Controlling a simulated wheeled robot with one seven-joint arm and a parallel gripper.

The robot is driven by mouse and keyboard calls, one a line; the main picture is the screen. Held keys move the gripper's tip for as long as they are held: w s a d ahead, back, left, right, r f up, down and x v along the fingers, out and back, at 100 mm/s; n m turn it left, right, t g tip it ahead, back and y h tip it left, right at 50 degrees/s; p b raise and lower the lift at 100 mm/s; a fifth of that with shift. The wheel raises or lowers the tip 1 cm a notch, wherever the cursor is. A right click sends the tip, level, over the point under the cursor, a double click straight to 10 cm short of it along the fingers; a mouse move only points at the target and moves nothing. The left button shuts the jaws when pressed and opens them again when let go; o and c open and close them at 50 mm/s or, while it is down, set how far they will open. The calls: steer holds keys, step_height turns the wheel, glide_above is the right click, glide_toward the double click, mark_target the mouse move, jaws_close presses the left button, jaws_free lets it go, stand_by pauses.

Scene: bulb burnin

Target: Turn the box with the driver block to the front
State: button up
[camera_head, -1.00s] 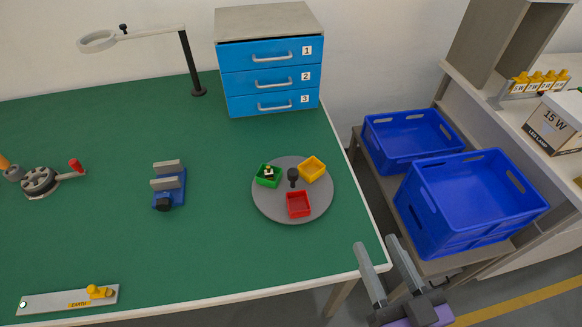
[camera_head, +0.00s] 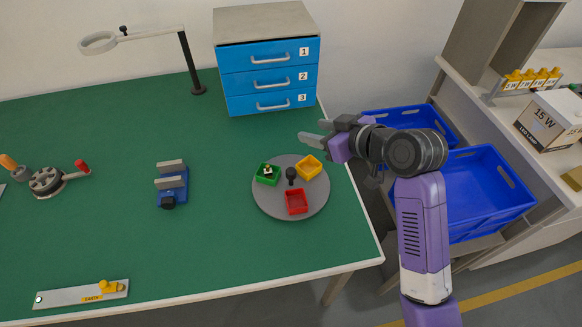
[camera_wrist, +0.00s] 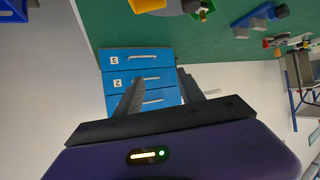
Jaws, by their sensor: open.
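A round grey turntable (camera_head: 265,201) lies on the green table with a black knob (camera_head: 291,176) at its middle. Three small boxes stand on it: a green box (camera_head: 262,181) at the left with a small dark and white piece in it, likely the driver block, a yellow box (camera_head: 309,167) at the back right, and a red box (camera_head: 296,202) at the front that looks empty. My gripper (camera_head: 311,134) is open and empty, behind and to the right of the yellow box, apart from the turntable. In the wrist view the open fingers (camera_wrist: 162,92) point towards the blue drawers.
A blue drawer unit (camera_head: 268,80) stands at the back. A blue vise (camera_head: 171,186) stands left of the turntable, with clear table between. A lamp (camera_head: 190,65) stands at the back left. Blue crates (camera_head: 490,190) are beyond the table's right edge.

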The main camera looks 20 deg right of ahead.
mark_target(292, 171)
steer(key=s+a+f+n+g+y, duration=0.2)
steer(key=s+a+f+n+g, duration=0.15)
steer(key=s+f, duration=0.2)
steer(key=shift+m+g, duration=0.25)
steer(key=shift+x, duration=4.15)
steer(key=shift+w+d+r, duration=0.1)
steer(key=shift+w, duration=0.1)
jaws_close()
